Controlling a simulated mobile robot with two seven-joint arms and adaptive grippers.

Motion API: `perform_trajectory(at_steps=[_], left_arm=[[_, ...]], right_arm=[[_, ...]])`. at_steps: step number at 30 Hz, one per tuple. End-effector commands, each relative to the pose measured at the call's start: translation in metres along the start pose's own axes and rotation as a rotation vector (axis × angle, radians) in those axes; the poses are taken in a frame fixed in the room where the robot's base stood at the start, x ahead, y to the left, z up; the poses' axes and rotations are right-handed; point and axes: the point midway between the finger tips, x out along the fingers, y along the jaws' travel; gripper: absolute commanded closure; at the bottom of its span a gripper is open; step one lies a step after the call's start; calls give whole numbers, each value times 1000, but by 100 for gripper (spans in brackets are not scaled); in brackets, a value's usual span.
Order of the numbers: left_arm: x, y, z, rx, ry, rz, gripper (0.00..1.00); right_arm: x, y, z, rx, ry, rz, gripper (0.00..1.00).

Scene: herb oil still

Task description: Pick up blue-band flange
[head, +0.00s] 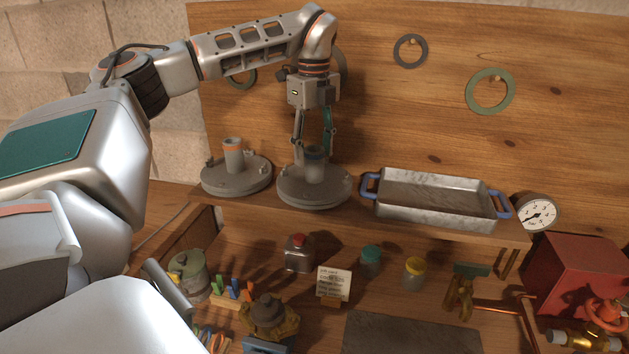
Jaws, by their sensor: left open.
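The blue-band flange (299,193) is a grey disc with an upright pipe stub, standing on the shelf. A dark blue band shows near the top of its stub, partly hidden by my gripper. My left gripper (313,149) points down from above with its fingers apart, one on each side of the top of the stub. I cannot tell whether the fingers touch it. A similar flange with an orange band (236,182) stands just to its left. My right gripper is not in view.
A metal tray with blue handles (430,210) stands to the right on the shelf (360,222), and a gauge (535,213) is beyond it. Rings (490,91) hang on the wooden back board. Jars, a red-capped can (299,254) and tools stand on the bench below.

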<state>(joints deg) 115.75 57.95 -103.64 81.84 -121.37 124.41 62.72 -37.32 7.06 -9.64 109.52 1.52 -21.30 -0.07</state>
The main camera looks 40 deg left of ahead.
Motion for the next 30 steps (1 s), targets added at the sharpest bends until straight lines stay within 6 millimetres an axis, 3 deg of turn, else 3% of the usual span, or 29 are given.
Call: perform_trajectory(at_steps=[2, 6, 8, 20, 30], left_arm=[[0, 0, 0, 0, 0, 0, 53], [0, 0, 0, 0, 0, 0, 89], [0, 0, 0, 0, 0, 0, 100], [-4, 1, -1, 0, 0, -3, 100], [-48, 2, -3, -1, -1, -6, 100]], right_arm=[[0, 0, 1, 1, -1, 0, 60], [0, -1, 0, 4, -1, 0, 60], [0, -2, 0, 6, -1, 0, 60], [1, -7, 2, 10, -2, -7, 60], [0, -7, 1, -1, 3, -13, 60]])
